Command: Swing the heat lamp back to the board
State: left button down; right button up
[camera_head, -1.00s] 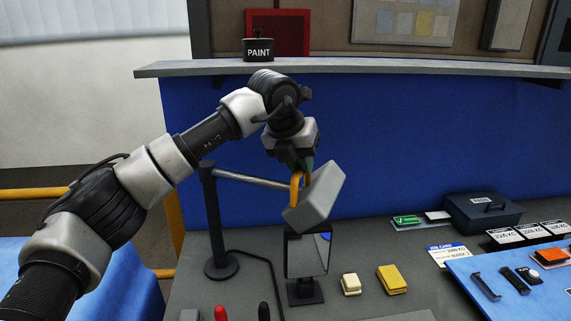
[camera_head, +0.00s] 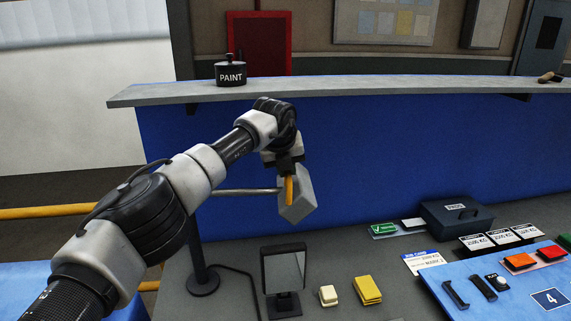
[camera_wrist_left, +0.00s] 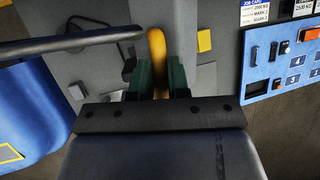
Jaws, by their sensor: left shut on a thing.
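The heat lamp is a grey box-shaped head (camera_head: 302,207) with a yellow handle (camera_head: 290,191), on a grey swing arm (camera_head: 246,191) from a black post (camera_head: 199,255). My left gripper (camera_head: 289,174) is shut on the yellow handle, and the head hangs above the counter, tilted. In the left wrist view the handle (camera_wrist_left: 157,45) sits between the dark green fingers (camera_wrist_left: 160,80). A blue board (camera_head: 510,293) with switches and a number 4 lies at the right, apart from the lamp. My right gripper is out of view.
A mirror-like panel on a stand (camera_head: 283,275) stands below the lamp, beside a cream block (camera_head: 328,295) and a yellow block (camera_head: 367,290). A dark box (camera_head: 455,215) and cards stand at the back right. A shelf with a paint pot (camera_head: 230,72) runs above.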

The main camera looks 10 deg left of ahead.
pick_arm(q)
jog(key=shift+w+r, duration=0.1)
jog(key=shift+w, duration=0.1)
dwell(0.3)
jog(key=c, duration=1.1)
grip_release()
jog(key=shift+s+a+r+b, duration=0.1)
jog(key=shift+s+r+b, duration=0.15)
jog(key=shift+r+b, duration=0.2)
jog(key=b+v, duration=0.4)
jog(key=v, duration=0.6)
jog(key=shift+f, duration=0.1)
